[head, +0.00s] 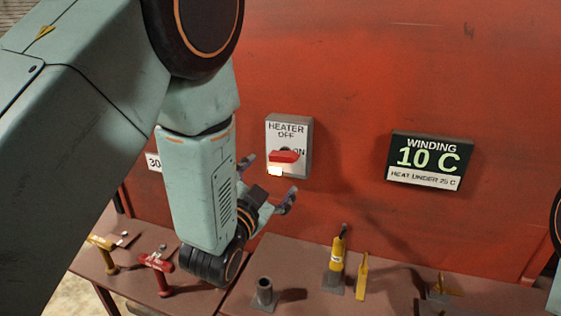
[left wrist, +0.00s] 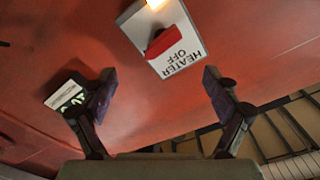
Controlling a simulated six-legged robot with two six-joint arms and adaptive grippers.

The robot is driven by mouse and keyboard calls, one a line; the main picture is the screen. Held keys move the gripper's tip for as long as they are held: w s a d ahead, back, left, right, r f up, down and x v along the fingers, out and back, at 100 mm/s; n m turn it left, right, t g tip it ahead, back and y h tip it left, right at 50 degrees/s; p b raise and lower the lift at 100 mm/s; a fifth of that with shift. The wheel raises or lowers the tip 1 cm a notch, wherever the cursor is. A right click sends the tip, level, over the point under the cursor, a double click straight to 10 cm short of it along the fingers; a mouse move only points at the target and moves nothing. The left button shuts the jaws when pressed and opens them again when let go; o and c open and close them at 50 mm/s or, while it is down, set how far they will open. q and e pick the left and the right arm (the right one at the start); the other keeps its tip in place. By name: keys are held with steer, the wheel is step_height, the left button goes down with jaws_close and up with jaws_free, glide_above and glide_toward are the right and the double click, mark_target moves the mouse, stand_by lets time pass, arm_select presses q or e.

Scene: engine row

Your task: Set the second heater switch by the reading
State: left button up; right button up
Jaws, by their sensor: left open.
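The heater switch (head: 290,147) is a grey-white box on the red wall, lettered HEATER, OFF and ON. Its red handle (head: 284,156) lies roughly level, toward the side of ON, with a bright lit patch just below it. The reading panel (head: 430,161) to the right says WINDING 10 C, HEAT UNDER 75 C. My left gripper (head: 268,184) is open and empty, just below and in front of the switch, apart from it. In the left wrist view the switch box (left wrist: 178,53) and red handle (left wrist: 163,42) show upside down beyond the open fingers (left wrist: 158,95). My right gripper is not in view.
A shelf (head: 205,300) runs below the wall. It carries a yellow-handled tool (head: 104,252), a red-handled tool (head: 157,270), a grey post (head: 264,292) and an upright yellow tool (head: 337,258). A partly hidden label (head: 153,162) reads 30. The wall between switch and panel is clear.

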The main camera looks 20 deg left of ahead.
mark_target(282, 159)
arm_select(q)
steer(key=shift+w+n, duration=3.9)
steer(key=shift+w, duration=0.25)
